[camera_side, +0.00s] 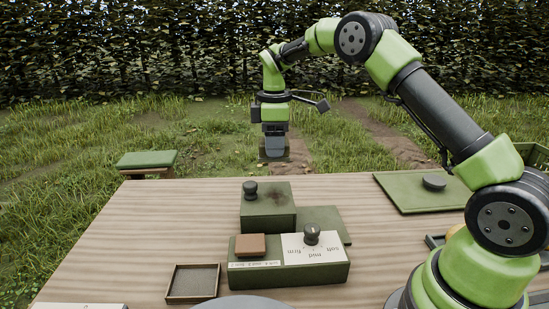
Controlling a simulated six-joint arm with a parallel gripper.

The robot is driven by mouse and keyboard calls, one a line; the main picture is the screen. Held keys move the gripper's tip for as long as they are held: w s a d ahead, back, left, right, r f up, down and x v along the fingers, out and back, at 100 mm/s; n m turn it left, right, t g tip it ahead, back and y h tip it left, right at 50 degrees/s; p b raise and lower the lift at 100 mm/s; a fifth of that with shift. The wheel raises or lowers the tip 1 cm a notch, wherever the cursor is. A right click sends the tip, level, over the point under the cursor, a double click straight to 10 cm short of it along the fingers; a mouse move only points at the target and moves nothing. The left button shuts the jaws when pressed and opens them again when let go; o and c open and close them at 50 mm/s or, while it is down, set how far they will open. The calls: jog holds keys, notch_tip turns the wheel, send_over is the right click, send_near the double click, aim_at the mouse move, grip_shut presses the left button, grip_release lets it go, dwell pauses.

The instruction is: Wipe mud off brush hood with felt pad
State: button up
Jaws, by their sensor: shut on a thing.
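The brush hood looks to be the green box (268,212) in the middle of the table, with a black knob (250,190) on top. A dark brown mud patch (276,197) shows on its top face. My gripper (275,150) points down, above and behind the hood, well clear of it. It is shut on a small dark grey piece at its tips, which looks like the felt pad; the fingers hide most of it, so its shape is hard to tell.
In front stands a green box (300,275) with a labelled dial (312,235) and a brown block (250,245). A shallow empty tray (193,282) lies left of it. A green board (400,195) with a black disc (434,182) lies at right.

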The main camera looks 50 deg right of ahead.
send_over(274, 185)
jog(key=shift+s+a+f, duration=0.1)
jog(key=shift+f, duration=1.35)
jog(key=shift+s+a+f, duration=0.1)
jog(key=shift+f, duration=1.35)
notch_tip(274, 185, down, 2)
jog(key=shift+f, duration=0.1)
jog(key=shift+s+a, duration=0.55)
jog(key=shift+c, duration=0.4)
jog(key=shift+s+a, duration=2.35)
jog(key=shift+w+d, duration=3.05)
jog(key=shift+d, duration=0.05)
jog(key=shift+s+a+r, duration=0.1)
jog(key=shift+a+r, duration=0.05)
jog(key=shift+r, duration=4.05)
